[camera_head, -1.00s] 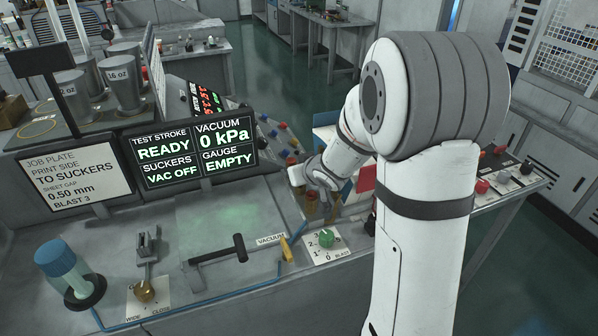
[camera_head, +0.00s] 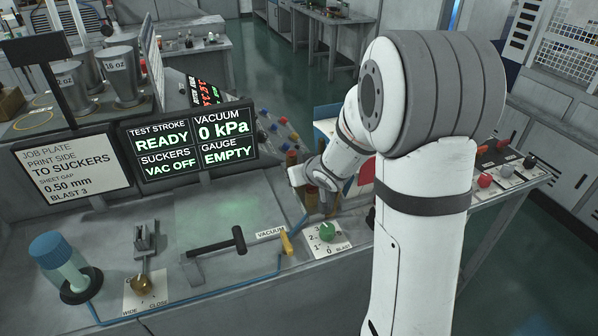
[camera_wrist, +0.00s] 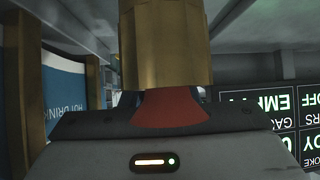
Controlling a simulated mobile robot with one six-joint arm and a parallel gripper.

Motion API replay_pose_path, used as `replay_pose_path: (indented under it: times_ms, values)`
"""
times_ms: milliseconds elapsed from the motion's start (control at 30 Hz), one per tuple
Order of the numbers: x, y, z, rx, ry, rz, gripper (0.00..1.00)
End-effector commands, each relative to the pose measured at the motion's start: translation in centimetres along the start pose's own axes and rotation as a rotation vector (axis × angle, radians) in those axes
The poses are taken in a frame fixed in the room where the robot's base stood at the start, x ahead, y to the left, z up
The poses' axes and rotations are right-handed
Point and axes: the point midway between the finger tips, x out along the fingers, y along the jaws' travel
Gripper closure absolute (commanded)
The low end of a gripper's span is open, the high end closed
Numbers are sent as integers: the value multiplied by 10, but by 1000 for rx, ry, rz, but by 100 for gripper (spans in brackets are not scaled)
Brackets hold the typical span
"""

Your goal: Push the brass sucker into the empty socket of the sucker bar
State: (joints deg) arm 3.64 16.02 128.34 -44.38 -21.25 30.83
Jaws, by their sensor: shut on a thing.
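The brass sucker (camera_wrist: 165,45) fills the upper middle of the wrist view as a brass cylinder with a red flared part (camera_wrist: 168,108) at its lower end. My gripper (camera_wrist: 125,112) is shut on it; the red part sits against the dark jaws.
A display (camera_head: 190,140) reads READY, VAC OFF, 0 kPa and EMPTY. A blue panel (camera_wrist: 63,85) shows in the wrist view.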

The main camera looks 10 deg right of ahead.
Motion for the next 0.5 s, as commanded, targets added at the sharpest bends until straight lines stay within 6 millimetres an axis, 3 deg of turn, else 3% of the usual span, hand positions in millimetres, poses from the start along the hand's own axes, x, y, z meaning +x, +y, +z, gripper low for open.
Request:
replay_pose_path:
  times_ms: [233,267,500]
  values:
    - [4,0,6,0,0,0,95]
    - [4,0,5,-1,0,0,71]
    - [4,0,5,-1,0,0,51]
